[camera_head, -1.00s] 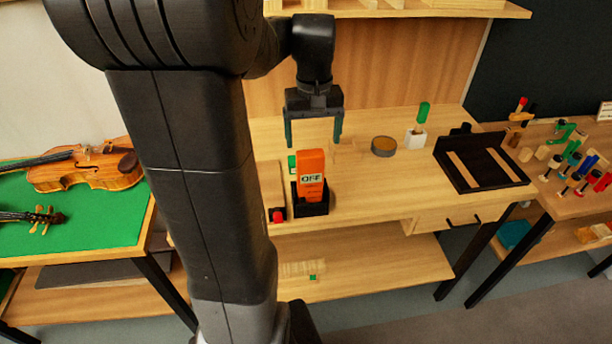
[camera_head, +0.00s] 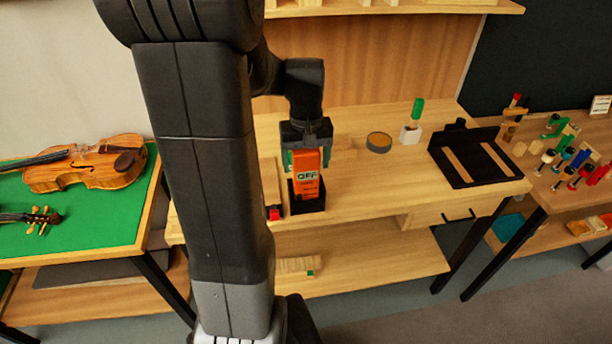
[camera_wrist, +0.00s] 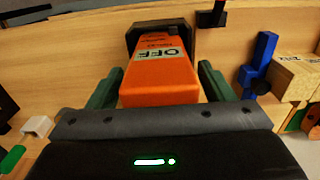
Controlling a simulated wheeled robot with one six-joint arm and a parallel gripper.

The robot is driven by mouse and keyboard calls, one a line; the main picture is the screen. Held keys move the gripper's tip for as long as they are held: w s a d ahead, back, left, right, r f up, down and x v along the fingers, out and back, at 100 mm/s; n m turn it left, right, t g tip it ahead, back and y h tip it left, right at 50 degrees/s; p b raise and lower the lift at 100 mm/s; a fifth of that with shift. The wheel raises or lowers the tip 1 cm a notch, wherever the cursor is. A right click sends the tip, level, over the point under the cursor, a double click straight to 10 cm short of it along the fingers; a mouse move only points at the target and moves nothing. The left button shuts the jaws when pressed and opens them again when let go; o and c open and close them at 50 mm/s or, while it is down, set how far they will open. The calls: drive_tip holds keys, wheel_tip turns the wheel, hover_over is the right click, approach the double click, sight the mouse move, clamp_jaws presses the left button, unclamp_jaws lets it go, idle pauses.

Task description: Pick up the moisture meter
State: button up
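The moisture meter (camera_head: 307,181) is orange with a grey display reading "OFF". It stands upright in a small black holder (camera_head: 308,203) on the wooden bench. My gripper (camera_head: 305,160) is lowered over the meter's top, with its green fingers on either side of it. In the wrist view the meter (camera_wrist: 160,80) lies between the two open fingers (camera_wrist: 160,88), with a visible gap at each side. The black holder also shows in the wrist view (camera_wrist: 186,32), around the meter's far end.
A red-tipped item (camera_head: 273,213) sits just left of the holder. A round dark tin (camera_head: 379,142), a green-handled tool in a white block (camera_head: 412,122) and a black tray (camera_head: 478,160) stand to the right. A violin (camera_head: 88,168) lies on the green-topped table at left.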

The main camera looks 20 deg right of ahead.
drive_tip(key=c, duration=1.2)
